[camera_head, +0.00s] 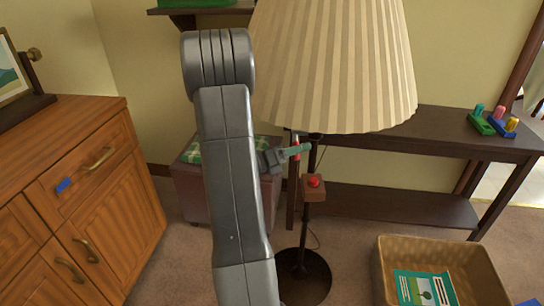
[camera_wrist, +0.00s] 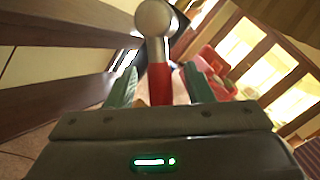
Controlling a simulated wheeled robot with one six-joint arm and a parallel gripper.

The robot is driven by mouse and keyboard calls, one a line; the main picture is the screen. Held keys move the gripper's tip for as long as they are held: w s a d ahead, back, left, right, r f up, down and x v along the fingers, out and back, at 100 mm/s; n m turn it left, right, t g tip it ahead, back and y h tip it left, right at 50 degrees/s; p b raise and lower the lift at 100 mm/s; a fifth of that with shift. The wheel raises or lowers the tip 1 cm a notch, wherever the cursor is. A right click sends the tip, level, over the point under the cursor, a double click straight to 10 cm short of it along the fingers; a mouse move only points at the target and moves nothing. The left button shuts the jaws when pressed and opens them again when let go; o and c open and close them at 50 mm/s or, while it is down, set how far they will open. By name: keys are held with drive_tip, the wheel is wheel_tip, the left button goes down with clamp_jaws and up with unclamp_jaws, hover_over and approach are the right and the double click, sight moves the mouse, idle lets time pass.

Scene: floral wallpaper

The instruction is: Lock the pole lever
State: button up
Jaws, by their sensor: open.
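The pole lever (camera_wrist: 159,84) has a red shaft and a grey rounded end. It stands between the two teal fingers of my gripper (camera_wrist: 160,88) in the wrist view, with the rounded end past the fingertips. My gripper is open around it; I cannot tell whether a finger touches it. In the head view my gripper (camera_head: 297,150) is beside the lamp's dark pole (camera_head: 308,215), just under the shade, and a bit of red shows at the fingers. The lever's joint with the pole is hidden.
The pleated lampshade (camera_head: 335,70) hangs close above my gripper. A wooden block with a red button (camera_head: 314,183) is on the pole below. A dark console table (camera_head: 430,135) stands behind, a wooden cabinet (camera_head: 85,190) at left, a wicker basket (camera_head: 440,250) at front right.

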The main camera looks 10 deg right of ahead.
drive_tip(key=p+v, duration=0.2)
drive_tip(key=v, duration=1)
drive_tip(key=shift+a, duration=0.25)
drive_tip(key=shift+s, duration=0.1)
